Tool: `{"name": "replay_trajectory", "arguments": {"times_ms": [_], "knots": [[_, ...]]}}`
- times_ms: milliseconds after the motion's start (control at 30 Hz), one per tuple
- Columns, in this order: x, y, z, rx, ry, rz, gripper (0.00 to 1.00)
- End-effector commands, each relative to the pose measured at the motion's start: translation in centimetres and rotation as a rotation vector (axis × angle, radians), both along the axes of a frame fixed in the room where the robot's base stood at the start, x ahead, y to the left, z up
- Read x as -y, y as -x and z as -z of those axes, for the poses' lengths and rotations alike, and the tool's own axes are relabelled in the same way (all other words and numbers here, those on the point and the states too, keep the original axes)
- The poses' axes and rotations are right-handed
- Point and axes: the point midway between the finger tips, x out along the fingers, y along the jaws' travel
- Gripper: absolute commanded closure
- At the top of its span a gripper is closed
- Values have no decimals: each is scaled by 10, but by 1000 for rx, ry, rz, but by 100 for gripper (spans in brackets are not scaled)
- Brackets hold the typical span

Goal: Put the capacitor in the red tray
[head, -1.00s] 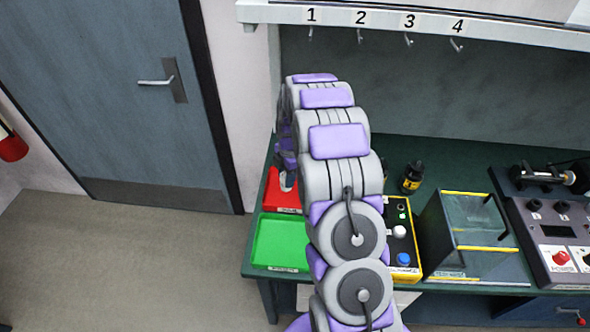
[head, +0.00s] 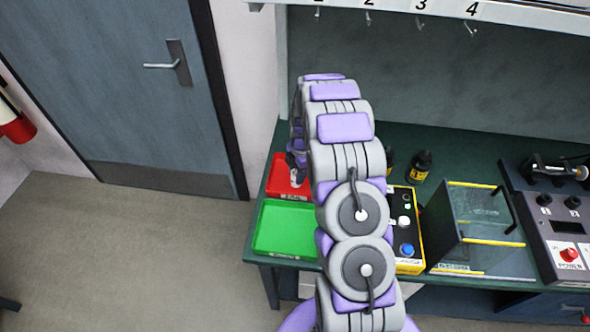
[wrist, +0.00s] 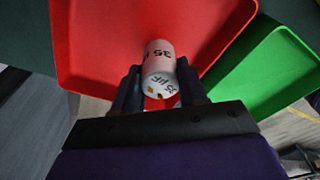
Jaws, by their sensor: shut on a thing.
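The capacitor (wrist: 159,70) is a white cylinder with dark printed marks. In the wrist view it sits between the two fingers of my gripper (wrist: 158,92), which is shut on it. The red tray (wrist: 95,45) lies behind and below the capacitor in that view. In the head view the red tray (head: 279,178) is at the left end of the green bench, and my gripper (head: 297,172) is over it, partly hidden by my arm. The capacitor shows there as a small pale piece under the gripper. I cannot tell whether it touches the tray floor.
A green tray (head: 285,230) lies in front of the red tray. A yellow-edged button box (head: 408,225), a dark bottle (head: 420,167), a clear case (head: 475,225) and a power unit (head: 555,225) stand to the right. Numbered hooks hang on the wall.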

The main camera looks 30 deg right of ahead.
Motion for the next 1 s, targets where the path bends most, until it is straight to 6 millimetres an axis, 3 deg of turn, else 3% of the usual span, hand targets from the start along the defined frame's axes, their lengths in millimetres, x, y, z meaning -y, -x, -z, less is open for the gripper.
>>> {"name": "replay_trajectory", "arguments": {"times_ms": [967,1000], "knots": [[-2,0,10,0,2,-1,90],[-2,0,10,0,2,-1,55]]}}
